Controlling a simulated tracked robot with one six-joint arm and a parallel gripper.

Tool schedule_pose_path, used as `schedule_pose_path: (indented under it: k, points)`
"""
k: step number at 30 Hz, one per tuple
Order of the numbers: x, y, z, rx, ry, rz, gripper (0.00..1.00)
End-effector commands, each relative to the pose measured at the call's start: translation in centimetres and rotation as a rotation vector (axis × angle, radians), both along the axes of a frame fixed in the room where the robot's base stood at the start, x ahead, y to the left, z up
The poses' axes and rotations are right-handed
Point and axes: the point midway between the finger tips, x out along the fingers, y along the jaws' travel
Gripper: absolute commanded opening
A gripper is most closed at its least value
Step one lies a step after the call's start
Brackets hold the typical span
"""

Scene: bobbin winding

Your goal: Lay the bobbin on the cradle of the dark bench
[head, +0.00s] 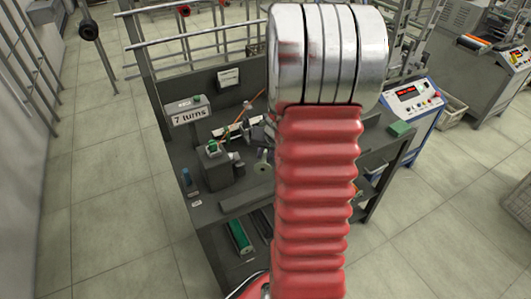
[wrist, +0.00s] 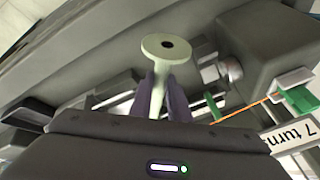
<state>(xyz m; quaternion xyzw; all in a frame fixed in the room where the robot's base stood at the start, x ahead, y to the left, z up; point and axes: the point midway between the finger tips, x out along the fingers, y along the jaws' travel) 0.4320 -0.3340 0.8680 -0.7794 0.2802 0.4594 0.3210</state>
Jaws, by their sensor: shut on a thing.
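In the wrist view my gripper (wrist: 161,85) has its dark fingers shut around the narrow stem of the pale bobbin (wrist: 165,47). The bobbin's round flange with a dark centre hole faces the camera; its other end is hidden between the fingers. The dark bench (head: 208,213) stands ahead in the head view, and my red arm covers its middle and right part. A pale round piece (head: 262,162) shows just left of my arm; I cannot tell whether it is the held bobbin. I cannot clearly pick out the cradle.
A "7 turns" sign (head: 186,111) stands at the bench's back left. A dark block with a green top (head: 213,150) and an orange wire (head: 259,97) are on the bench. A green roll (head: 239,237) lies on the lower shelf. The floor at left is clear.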

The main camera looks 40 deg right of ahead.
Motion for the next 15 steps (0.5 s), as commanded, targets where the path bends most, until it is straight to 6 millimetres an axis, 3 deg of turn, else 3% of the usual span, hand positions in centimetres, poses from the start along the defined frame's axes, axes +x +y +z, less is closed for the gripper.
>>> schedule_pose_path:
  k: [4, 5, 12, 15]
  points:
    - [-0.01, 0.0, -0.33, 0.0, 0.0, -0.001, 0.0]
    - [-0.02, 0.0, -0.35, 0.0, 0.0, 0.0, 0.17]
    - [-0.02, -0.01, -0.32, 0.0, 0.0, 0.0, 0.34]
    - [-0.01, -0.01, -0.32, 0.0, 0.0, 0.0, 0.35]
